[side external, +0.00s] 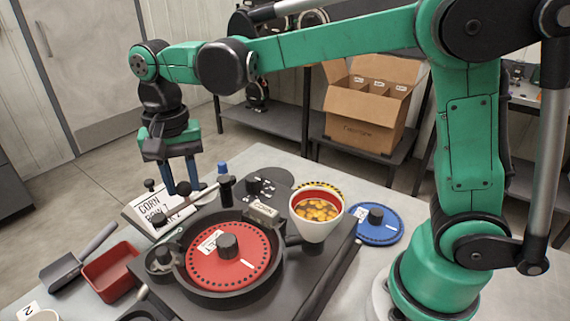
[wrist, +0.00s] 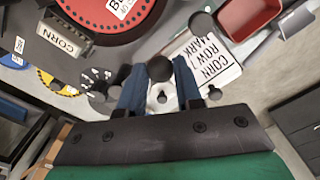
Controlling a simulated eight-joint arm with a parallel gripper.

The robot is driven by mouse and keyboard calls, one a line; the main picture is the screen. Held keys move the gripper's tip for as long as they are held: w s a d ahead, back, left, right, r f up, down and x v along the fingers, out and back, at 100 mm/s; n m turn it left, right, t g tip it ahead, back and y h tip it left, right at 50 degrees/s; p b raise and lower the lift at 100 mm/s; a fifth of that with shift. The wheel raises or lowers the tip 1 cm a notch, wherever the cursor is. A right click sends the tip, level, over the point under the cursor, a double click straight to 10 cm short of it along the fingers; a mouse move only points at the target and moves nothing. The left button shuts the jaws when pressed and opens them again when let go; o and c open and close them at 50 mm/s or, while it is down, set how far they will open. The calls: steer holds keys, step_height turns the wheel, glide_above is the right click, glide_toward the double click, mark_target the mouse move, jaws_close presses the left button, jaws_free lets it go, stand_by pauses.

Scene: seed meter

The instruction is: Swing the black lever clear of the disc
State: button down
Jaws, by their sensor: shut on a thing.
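The red disc (side external: 226,258) with a black centre knob lies in the round black housing (side external: 183,283); its edge shows at the top of the wrist view (wrist: 108,12). My gripper (side external: 183,187) is behind and left of the disc, pointing down. In the wrist view its blue fingers (wrist: 160,85) are shut on a round black knob (wrist: 160,68), which I take as the black lever's end. In the side view the fingers partly hide this knob and the lever's run. A thin rod passes near the fingertips by an upright black post (side external: 227,188).
A white cup of corn (side external: 317,210) stands right of the disc. A blue disc (side external: 376,226) lies farther right.

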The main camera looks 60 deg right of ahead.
steer(key=shift+w+m, duration=0.25)
steer(key=shift+m, duration=0.15)
steer(key=shift+w+d, duration=0.1)
steer(key=c, duration=0.6)
jaws_free()
steer(key=shift+r, duration=2.8)
